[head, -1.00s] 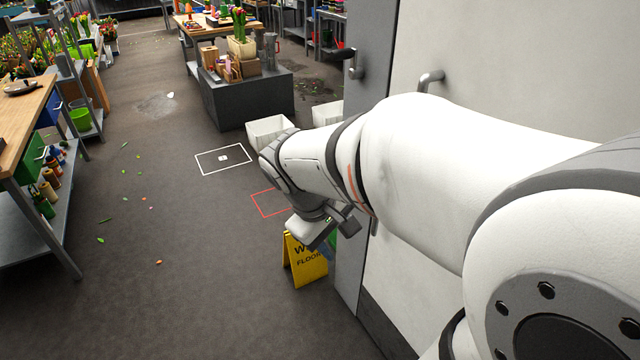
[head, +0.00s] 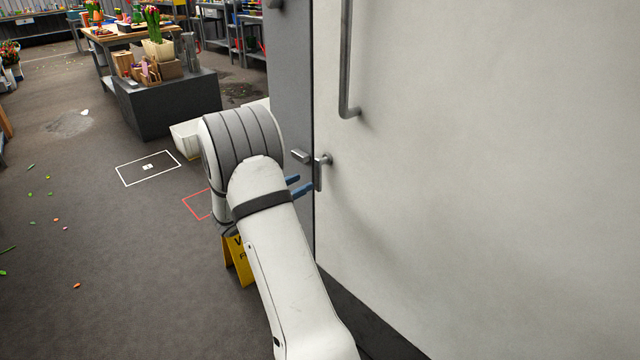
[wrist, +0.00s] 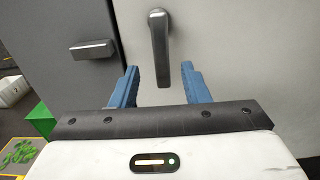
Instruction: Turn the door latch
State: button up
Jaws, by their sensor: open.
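The door latch (head: 318,174) is a grey metal lever on the white door, pointing straight down. In the wrist view the lever (wrist: 159,50) hangs upright, its lower end showing between my two blue fingers. My gripper (wrist: 159,71) is open, one finger on each side of the lever in the picture, with no visible contact. I cannot tell how deep the lever sits between them. In the head view my gripper (head: 299,184) is just left of the latch, its palm partly hidden by my arm.
A horizontal grey bar (wrist: 93,49) sticks out on the dark grey frame left of the latch. A long pull handle (head: 346,70) is higher on the door (head: 480,160). A yellow wet-floor sign (head: 238,262) stands behind my arm. Open floor lies left.

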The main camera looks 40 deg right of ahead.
aim_at(316, 175)
jog(key=d, duration=0.5)
jog(key=d+b, duration=0.1)
jog(key=d, duration=0.1)
jog(key=shift+w+d, duration=0.15)
jog(key=shift+w, duration=0.1)
jog(key=shift+r, duration=0.1)
grip_shut()
